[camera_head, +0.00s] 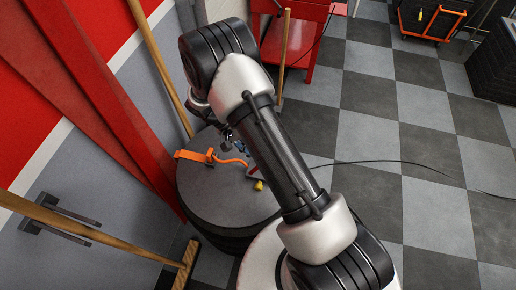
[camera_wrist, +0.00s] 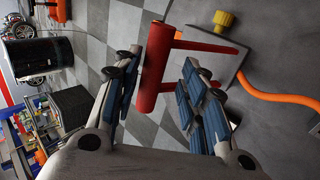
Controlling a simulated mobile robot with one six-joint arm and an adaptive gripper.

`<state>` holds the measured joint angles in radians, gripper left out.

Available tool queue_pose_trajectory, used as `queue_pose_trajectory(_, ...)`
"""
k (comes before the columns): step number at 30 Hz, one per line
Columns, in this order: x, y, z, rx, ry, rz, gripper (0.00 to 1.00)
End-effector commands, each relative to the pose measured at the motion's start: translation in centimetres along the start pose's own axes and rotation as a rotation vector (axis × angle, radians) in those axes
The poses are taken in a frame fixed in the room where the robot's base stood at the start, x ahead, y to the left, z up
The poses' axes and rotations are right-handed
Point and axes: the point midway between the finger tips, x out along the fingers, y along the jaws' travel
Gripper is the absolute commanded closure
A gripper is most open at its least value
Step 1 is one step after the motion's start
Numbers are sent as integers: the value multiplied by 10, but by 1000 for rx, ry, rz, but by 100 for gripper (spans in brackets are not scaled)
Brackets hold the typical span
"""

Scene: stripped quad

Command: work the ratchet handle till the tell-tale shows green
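The ratchet handle is a red bar with a thick red grip (camera_wrist: 154,68) in the wrist view. It joins a grey unit (camera_wrist: 232,62) with a yellow knob (camera_wrist: 223,20). My gripper (camera_wrist: 163,62) has its two blue-padded fingers apart, with the grip between them, nearer the left finger. I cannot tell whether that finger touches it. In the head view the yellow knob (camera_head: 259,186) shows on a round dark drum top (camera_head: 225,204), and my arm hides much of the handle. My gripper (camera_head: 229,137) is partly hidden there too. I cannot make out a green tell-tale.
An orange hose (camera_head: 229,160) lies on the drum top and runs from the grey unit. Wooden poles (camera_head: 160,68) and a broom (camera_head: 95,232) stand near the wall. A red stand (camera_head: 294,48) is behind. The checkered floor (camera_head: 405,150) at right is mostly clear, crossed by a cable.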

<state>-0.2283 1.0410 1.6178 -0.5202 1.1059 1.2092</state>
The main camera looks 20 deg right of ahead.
Motion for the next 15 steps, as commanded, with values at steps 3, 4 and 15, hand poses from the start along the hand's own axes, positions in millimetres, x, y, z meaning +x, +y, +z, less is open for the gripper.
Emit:
queue_pose_trajectory(3,-3,0,0,1,1,0,61)
queue_pose_trajectory(4,-6,0,-1,1,2,0,61)
queue_pose_trajectory(15,-76,-1,-1,0,4,-3,61)
